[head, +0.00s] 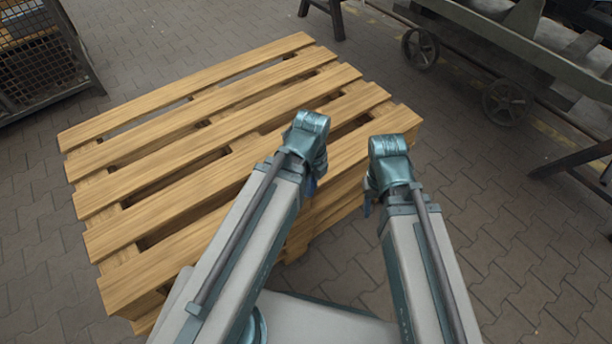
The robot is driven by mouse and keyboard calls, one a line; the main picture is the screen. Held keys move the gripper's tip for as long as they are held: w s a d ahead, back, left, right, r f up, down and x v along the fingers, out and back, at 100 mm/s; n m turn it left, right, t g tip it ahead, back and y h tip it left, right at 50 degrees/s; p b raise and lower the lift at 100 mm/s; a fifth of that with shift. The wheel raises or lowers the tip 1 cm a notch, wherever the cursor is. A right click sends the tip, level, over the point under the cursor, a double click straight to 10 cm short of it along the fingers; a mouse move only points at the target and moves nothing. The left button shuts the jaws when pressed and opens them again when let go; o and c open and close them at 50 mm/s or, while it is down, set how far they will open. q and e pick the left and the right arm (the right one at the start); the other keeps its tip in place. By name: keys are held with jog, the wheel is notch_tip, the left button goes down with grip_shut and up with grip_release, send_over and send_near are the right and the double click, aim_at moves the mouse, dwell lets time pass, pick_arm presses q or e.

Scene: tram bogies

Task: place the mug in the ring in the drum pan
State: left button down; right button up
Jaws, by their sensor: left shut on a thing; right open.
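I see no mug, no ring and no drum pan in the head view. My two arms reach up from the bottom of the picture, each ending in a teal joint. The left arm's joint is over the right part of the wooden pallet, and the right arm's joint is at the pallet's right edge. Both grippers are hidden below and behind these joints, so I cannot see their fingers or anything in them.
A stack of wooden pallets (165,160) stands on the paved floor (490,235), its visible top bare. A wire mesh crate (40,65) is at the upper left. A wheeled trolley (480,40) is at the upper right, with trestle legs nearby. Paving is clear at right.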

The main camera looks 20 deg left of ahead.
pick_arm(q)
jog(key=shift+s+d+r, duration=0.1)
jog(key=shift+s, duration=0.05)
notch_tip(320, 180, up, 24)
jog(key=p, duration=2.4)
pick_arm(e)
notch_tip(320, 180, up, 24)
pick_arm(q)
jog(key=shift+f, duration=0.2)
pick_arm(e)
jog(key=shift+f, duration=0.15)
